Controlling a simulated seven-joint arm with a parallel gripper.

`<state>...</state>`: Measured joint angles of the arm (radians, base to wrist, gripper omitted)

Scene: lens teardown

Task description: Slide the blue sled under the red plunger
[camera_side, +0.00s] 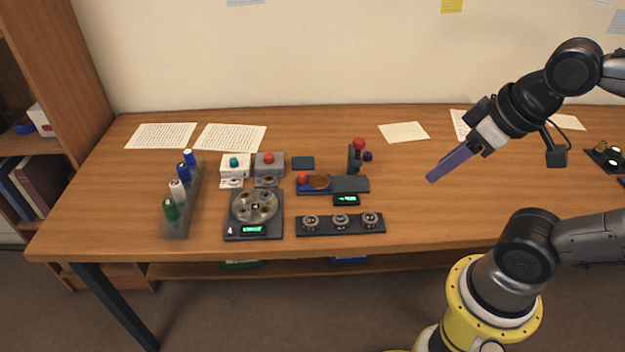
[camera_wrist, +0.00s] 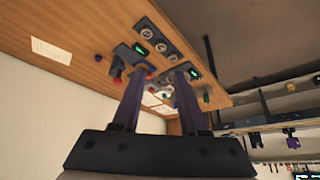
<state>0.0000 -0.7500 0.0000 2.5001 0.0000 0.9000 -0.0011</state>
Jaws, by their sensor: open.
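The blue sled (camera_side: 312,190) sits at the left end of a dark track (camera_side: 352,184) in the middle of the table in the side view. It carries a red knob (camera_side: 303,178) and a round brown-orange disc (camera_side: 320,181). The red plunger (camera_side: 359,143) tops a dark post (camera_side: 354,160) behind the track's right part. The sled is left of the plunger, not beneath it. My gripper (camera_side: 432,179) is in the air right of the track, clear of the sled. Its purple fingers are apart and empty in the wrist view (camera_wrist: 158,77).
A dial device (camera_side: 255,208) and a strip with three round parts (camera_side: 340,223) stand in front. Two button boxes (camera_side: 236,164) and a rack of bottles (camera_side: 180,215) stand left. A small purple knob (camera_side: 368,156) is beside the post.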

